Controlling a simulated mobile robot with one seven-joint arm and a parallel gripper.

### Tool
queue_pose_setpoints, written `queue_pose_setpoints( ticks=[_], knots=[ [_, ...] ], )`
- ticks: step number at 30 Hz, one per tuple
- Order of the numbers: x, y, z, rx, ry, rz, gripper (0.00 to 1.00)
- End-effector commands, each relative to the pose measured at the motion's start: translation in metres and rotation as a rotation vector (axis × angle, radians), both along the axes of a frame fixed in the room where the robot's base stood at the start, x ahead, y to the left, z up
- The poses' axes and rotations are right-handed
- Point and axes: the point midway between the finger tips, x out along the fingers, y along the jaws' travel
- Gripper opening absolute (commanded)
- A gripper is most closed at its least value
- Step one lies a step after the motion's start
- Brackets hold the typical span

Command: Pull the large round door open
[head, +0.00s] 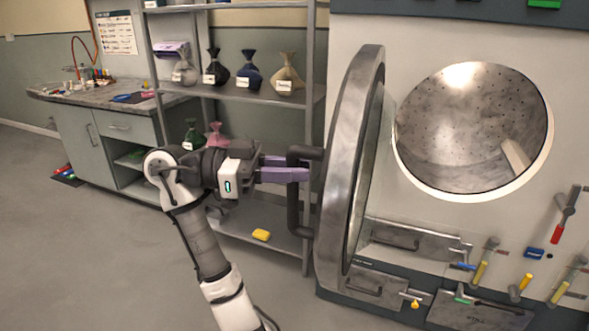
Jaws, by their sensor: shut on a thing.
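The large round door (340,180) is a thick grey metal disc, seen nearly edge-on in the head view. It stands swung out from the machine, at the left of the round opening (473,125), and the perforated drum inside shows. A dark bar handle (293,205) juts from the door's outer face on the left. My gripper (287,169) reaches in from the left, with its purple fingers shut on the upper part of the handle. The exact contact at the fingertips is partly hidden by the handle.
A metal shelf (245,95) with several tied sacks stands behind my arm. A yellow block (261,235) lies on its lowest board. A workbench (105,95) is at the far left. Valves and levers (480,270) line the machine's lower right.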

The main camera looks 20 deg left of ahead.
Motion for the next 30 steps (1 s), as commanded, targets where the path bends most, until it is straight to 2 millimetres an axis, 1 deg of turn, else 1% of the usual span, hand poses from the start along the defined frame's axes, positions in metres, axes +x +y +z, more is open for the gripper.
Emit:
queue_pose_setpoints(
  ticks=[5,6,9,17,20,23,26,30],
  knots=[
    [0.003,-0.002,0.001,-0.003,0.004,0.002,0.0],
    [0.003,-0.002,0.001,-0.003,0.004,0.003,0.25],
    [0.002,-0.002,0.001,-0.003,0.003,0.002,0.38],
    [0.001,-0.001,0.001,-0.001,0.002,0.001,0.39],
    [0.0,0.003,0.0,-0.001,0.002,0.002,0.39],
    [-0.002,0.015,0.0,-0.002,0.002,0.004,0.39],
    [-0.006,0.034,-0.001,-0.002,0.002,0.005,0.39],
    [-0.013,0.065,-0.002,-0.001,0.003,0.005,0.39]
  ],
)
